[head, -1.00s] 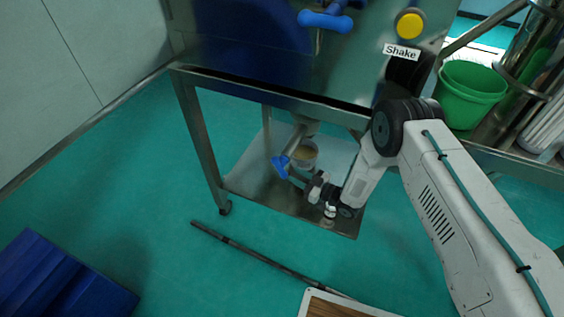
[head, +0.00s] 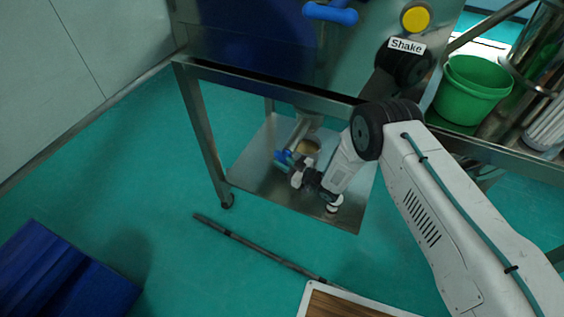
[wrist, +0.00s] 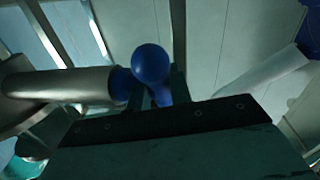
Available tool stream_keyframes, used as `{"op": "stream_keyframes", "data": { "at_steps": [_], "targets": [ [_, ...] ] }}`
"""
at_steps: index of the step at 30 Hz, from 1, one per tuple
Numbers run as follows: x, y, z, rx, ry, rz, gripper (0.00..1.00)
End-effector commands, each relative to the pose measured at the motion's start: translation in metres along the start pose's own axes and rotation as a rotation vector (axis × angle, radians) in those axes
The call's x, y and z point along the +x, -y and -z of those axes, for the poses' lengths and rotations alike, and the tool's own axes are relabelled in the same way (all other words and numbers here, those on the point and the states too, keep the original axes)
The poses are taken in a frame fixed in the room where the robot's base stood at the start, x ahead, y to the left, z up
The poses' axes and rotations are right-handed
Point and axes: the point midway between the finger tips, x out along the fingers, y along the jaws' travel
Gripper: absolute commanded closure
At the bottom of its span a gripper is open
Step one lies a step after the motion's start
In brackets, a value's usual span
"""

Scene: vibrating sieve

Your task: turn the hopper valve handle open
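The blue hopper valve handle (head: 284,157) sits low under the steel machine, on a metal outlet pipe (head: 300,130). My gripper (head: 291,163) is at the handle in the head view, partly covering it. In the wrist view the handle's round blue knob (wrist: 151,63) shows just beyond my fingers (wrist: 158,88). The fingers stand close on both sides of a blue part below the knob. I cannot tell whether they press on it. The grey metal pipe (wrist: 60,85) runs in from the left there.
Table legs (head: 203,130) frame the space. A dark bar (head: 265,255) lies on the floor. A green bucket (head: 470,92) stands at the right.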

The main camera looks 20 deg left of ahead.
Motion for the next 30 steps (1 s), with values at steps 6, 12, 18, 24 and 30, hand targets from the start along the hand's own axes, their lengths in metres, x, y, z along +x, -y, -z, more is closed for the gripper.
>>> {"op": "stream_keyframes", "data": {
  "at_steps": [6,12,18,24,30],
  "targets": [
    [-0.0003,0.0000,-0.0015,0.009,-0.049,-0.005,1.00],
    [-0.0006,0.0005,-0.0031,0.045,-0.257,-0.024,1.00],
    [-0.0003,0.0004,-0.0019,0.076,-0.433,-0.039,1.00],
    [-0.0009,-0.0003,-0.0008,0.086,-0.491,-0.045,1.00],
    [-0.0011,-0.0004,-0.0008,0.087,-0.491,-0.046,1.00]
  ]
}}
